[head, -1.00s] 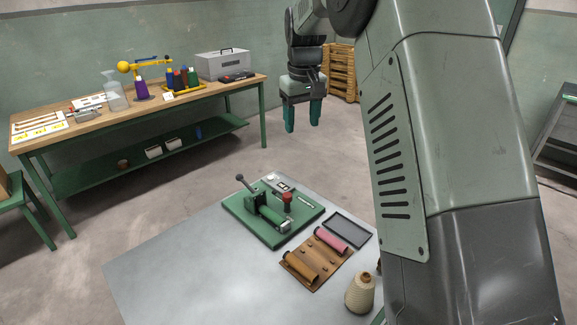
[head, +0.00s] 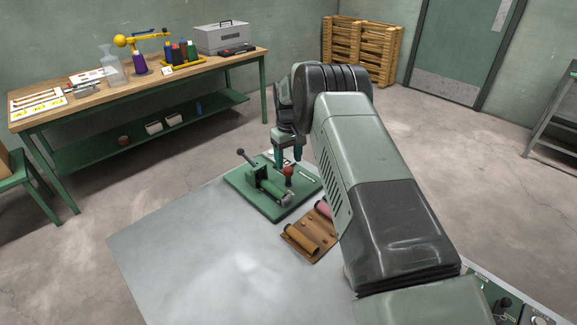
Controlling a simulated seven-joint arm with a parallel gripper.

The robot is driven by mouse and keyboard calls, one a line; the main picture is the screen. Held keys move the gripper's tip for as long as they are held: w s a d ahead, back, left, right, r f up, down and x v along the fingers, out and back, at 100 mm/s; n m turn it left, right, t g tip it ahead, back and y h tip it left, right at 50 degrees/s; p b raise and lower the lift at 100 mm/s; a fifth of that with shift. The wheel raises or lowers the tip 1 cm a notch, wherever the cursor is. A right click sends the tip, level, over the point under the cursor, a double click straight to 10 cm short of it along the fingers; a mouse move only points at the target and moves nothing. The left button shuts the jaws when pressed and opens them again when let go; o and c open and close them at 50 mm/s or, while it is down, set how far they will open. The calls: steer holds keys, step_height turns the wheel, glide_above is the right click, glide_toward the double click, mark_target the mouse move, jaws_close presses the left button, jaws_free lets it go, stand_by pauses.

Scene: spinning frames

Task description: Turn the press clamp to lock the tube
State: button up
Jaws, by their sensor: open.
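The press clamp fixture is a green base plate (head: 240,184) on the grey table. A black-knobbed lever (head: 246,160) leans up to the left from a green block on it. A green tube (head: 272,189) lies in front of that block, with a metallic end piece at its right. A red knob (head: 289,171) stands upright on the plate's right side. My gripper (head: 287,158) points down, open, just behind the red knob in this view. Its fingers are apart and partly overlap the plate's back edge; whether they touch anything I cannot tell.
The grey table (head: 190,255) is clear at the left front. A wooden workbench (head: 85,90) stands behind at the left.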

mark_target(289, 169)
steer(key=shift+f, duration=1.75)
jaws_close()
